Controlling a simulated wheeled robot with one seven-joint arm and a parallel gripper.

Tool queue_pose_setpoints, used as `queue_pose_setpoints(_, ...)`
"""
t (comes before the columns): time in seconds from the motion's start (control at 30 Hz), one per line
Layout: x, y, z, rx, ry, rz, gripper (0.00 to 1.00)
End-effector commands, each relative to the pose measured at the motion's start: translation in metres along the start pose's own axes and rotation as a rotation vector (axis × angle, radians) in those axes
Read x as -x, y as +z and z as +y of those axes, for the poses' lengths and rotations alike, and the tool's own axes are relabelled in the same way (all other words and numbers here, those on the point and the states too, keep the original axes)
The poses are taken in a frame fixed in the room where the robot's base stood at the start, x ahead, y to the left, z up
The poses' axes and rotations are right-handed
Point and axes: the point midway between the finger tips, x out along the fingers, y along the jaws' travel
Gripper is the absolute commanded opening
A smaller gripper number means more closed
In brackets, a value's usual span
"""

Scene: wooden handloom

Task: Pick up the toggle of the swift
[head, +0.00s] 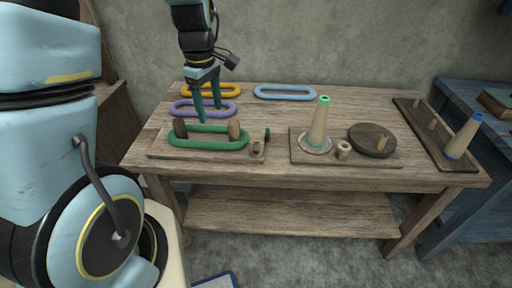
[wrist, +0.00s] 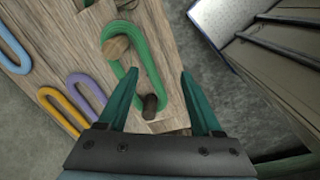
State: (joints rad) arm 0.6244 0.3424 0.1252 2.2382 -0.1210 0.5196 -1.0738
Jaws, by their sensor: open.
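The swift's flat wooden board (head: 168,154) lies at the front left of the table. A green skein (head: 208,145) loops around its dark post (head: 181,128) and its paler post (head: 234,130). A small wooden piece (head: 256,149) at the board's right end may be the toggle; I cannot tell for sure. My gripper (head: 207,108) is open and points down over the skein's left part. In the wrist view my gripper's fingers (wrist: 160,75) stand apart and empty, with the dark post (wrist: 150,104) between them in the picture. The paler post (wrist: 116,47) is farther off.
Purple (head: 203,107), yellow (head: 211,90) and blue (head: 285,92) loops lie behind. To the right are a board (head: 380,162) with a cone (head: 319,122), a spool (head: 343,150) and a dark disc (head: 372,140). A pegged board (head: 425,135) is at the far right.

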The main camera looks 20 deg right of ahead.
Motion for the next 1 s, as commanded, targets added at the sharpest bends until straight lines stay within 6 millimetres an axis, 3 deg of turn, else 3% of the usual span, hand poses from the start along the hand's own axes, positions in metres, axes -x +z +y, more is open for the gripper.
queue_pose_setpoints(0.1,-0.018,0.038,0.039,0.178,-0.025,-0.003,0.81)
queue_pose_setpoints(0.2,-0.029,0.063,0.060,0.311,-0.038,0.001,0.92)
queue_pose_setpoints(0.33,-0.038,0.086,0.075,0.420,-0.048,0.007,0.93)
queue_pose_setpoints(0.47,-0.046,0.092,0.080,0.464,-0.052,0.011,0.93)
queue_pose_setpoints(0.73,-0.086,0.091,0.077,0.467,-0.053,0.011,0.93)
queue_pose_setpoints(1.0,-0.105,0.091,0.076,0.466,-0.053,0.011,0.93)
